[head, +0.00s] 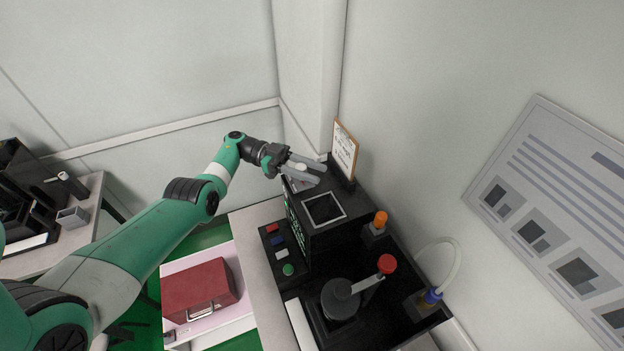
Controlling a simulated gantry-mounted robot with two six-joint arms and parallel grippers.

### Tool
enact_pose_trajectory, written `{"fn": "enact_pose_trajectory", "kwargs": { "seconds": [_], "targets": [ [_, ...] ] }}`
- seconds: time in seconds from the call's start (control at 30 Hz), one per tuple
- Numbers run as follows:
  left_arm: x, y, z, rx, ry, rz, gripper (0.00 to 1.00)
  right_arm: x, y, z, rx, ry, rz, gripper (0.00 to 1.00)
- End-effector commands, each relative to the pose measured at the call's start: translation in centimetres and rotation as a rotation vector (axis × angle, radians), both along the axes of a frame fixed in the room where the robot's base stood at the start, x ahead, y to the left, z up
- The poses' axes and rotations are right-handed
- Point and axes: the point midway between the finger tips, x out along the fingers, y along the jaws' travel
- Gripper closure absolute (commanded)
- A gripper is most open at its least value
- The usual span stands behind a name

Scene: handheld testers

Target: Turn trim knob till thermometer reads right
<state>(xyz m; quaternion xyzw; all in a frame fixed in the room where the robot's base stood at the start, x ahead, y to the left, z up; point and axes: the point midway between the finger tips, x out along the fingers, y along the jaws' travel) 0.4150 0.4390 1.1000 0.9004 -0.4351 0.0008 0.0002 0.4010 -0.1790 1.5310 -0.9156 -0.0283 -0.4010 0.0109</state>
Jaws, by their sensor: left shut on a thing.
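My left gripper (316,172) reaches in from the left over the back end of a black bench unit (340,212). Its fingers are shut on a small pale round piece, apparently the trim knob (302,168), on top of the unit. The fingers partly hide it. The unit has a square opening in its top. Its left face carries small greenish lettering or a display (294,222), too small and slanted to read. I cannot pick out a thermometer reading. My right gripper is not in view.
A framed written card (345,148) stands right behind the gripper, near the wall corner. An orange-topped post (379,222), a red-ball lever (386,264) and a hose (448,258) stand to the right. A button panel (281,248) and red case (199,288) are at left.

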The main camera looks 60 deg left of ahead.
Motion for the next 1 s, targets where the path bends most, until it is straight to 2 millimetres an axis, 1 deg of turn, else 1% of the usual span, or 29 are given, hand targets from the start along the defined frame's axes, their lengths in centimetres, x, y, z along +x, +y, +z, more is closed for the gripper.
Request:
{"fn": "enact_pose_trajectory", "kwargs": {
  "seconds": [0.07, 0.43, 0.47, 0.5, 0.6, 0.87, 1.0],
  "targets": [
    [0.0, -0.02, -0.15, 0.002, 0.003, -0.007, 1.0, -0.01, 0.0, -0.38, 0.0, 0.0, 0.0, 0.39],
    [-0.02, -0.05, 0.03, 0.001, 0.002, -0.011, 1.0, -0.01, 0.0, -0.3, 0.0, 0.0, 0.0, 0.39],
    [-0.02, -0.05, 0.03, 0.001, 0.002, -0.011, 0.56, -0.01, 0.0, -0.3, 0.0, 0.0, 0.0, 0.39],
    [-0.03, -0.06, 0.03, 0.001, 0.002, -0.011, 0.48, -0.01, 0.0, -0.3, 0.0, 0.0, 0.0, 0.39],
    [-0.02, -0.05, 0.02, 0.001, 0.002, -0.011, 0.31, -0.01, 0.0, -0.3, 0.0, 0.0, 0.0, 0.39],
    [-0.03, -0.05, -0.01, 0.001, 0.002, -0.01, 0.31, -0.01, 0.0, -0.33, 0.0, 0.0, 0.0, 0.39],
    [-0.17, 0.18, -0.21, 0.002, 0.0, -0.012, 0.31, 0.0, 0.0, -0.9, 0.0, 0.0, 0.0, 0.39]
  ]
}}
